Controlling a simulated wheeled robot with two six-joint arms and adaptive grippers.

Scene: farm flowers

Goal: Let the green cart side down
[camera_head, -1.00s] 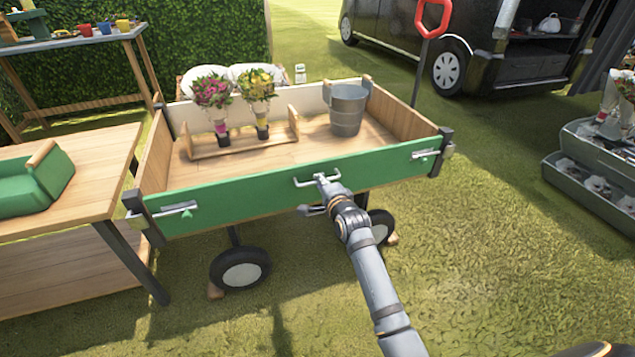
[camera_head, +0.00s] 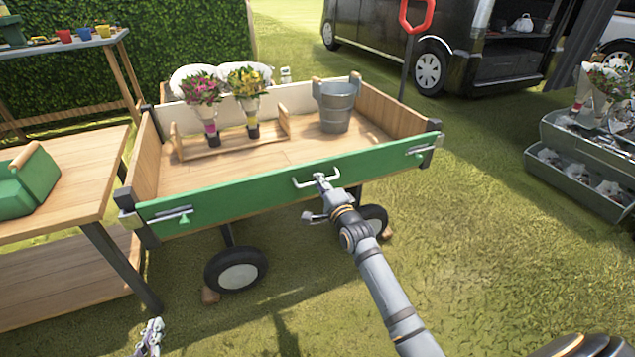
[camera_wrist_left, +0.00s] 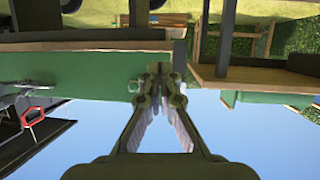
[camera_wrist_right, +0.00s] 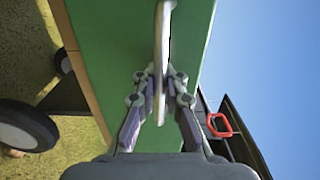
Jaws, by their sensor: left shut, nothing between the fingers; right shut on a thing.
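The green cart side (camera_head: 255,184) stands upright along the near edge of the wooden cart. It shows large in the right wrist view (camera_wrist_right: 130,35). A pale bar handle (camera_head: 300,183) is at its middle. My right gripper (camera_head: 323,186) is shut on this handle, also seen in the right wrist view (camera_wrist_right: 160,82). Metal latches sit at the left end (camera_head: 172,216) and right end (camera_head: 418,151) of the side; whether they are fastened is unclear. My left gripper (camera_head: 150,335) is shut and empty, low in front of the cart's left end.
The cart bed holds two bouquets in a wooden rack (camera_head: 225,149) and a metal bucket (camera_head: 336,112). A wooden table (camera_head: 75,185) with a green box stands close at the left. Flower crates (camera_head: 580,160) stand at the right. Grass in front is clear.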

